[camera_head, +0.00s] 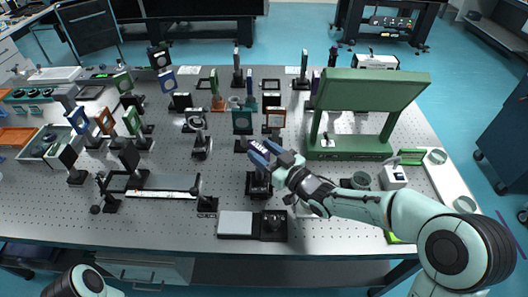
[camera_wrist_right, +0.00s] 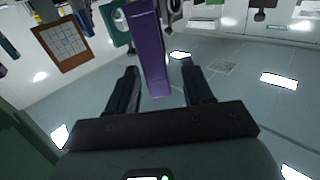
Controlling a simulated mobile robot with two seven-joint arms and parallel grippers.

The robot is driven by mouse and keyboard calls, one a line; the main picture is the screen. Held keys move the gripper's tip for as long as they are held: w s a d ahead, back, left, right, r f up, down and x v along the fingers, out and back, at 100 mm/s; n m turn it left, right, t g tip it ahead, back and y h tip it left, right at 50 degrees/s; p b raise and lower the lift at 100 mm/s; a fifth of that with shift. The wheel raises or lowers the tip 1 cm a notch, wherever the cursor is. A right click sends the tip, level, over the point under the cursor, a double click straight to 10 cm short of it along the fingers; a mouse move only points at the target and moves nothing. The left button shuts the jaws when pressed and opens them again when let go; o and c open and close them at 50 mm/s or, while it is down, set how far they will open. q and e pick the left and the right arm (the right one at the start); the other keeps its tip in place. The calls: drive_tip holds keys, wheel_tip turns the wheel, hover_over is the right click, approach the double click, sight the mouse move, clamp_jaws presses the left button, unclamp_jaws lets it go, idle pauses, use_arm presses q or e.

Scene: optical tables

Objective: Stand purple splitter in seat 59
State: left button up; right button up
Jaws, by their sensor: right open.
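The purple splitter (camera_wrist_right: 148,45) is a narrow upright-looking purple plate in the right wrist view. Its near end lies between the two fingers of my right gripper (camera_wrist_right: 162,85), with gaps on both sides. In the head view my right gripper (camera_head: 264,153) is at the middle of the table, above a black mount (camera_head: 259,184). A small dark purple patch shows between its fingertips; the gripper hides most of it. My left gripper is outside the head view. No seat number is legible, so I cannot tell which is seat 59.
A large green frame (camera_head: 345,154) stands right of my right gripper. Several optics stand behind and left on the perforated table (camera_head: 60,218). A rail (camera_head: 160,187) and a pale pad (camera_head: 235,223) lie near the front. An orange-brown framed plate (camera_wrist_right: 62,43) shows upper left in the wrist view.

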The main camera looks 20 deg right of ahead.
drive_tip(key=b+v, duration=0.1)
drive_tip(key=v, duration=1.1)
